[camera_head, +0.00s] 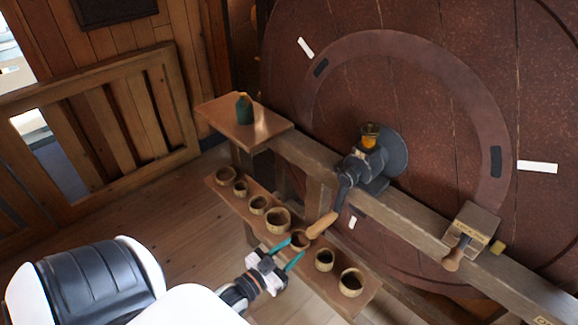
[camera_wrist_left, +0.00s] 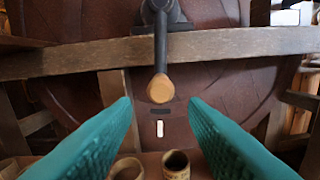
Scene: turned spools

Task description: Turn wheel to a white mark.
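The large dark red wheel (camera_head: 440,75) stands upright behind a grey wooden beam. White marks show on it at upper left (camera_head: 306,48), at right (camera_head: 537,167) and low near the handle (camera_head: 352,222). Dark marks sit on its inner ring at upper left (camera_head: 321,68) and right (camera_head: 495,161). The crank (camera_head: 344,185) hangs down from the hub, ending in a wooden handle (camera_head: 321,225). My left gripper (camera_head: 296,247) is open and empty just short of the handle. In the left wrist view, the handle (camera_wrist_left: 160,89) lies ahead, centred between the teal fingers.
A low shelf (camera_head: 222,190) with several round wooden cups runs below the beam (camera_head: 410,220), under my left gripper. A green bottle (camera_head: 244,108) stands on a small ledge (camera_head: 215,108). A block with a wooden-handled lever (camera_head: 470,235) sits on the beam at right.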

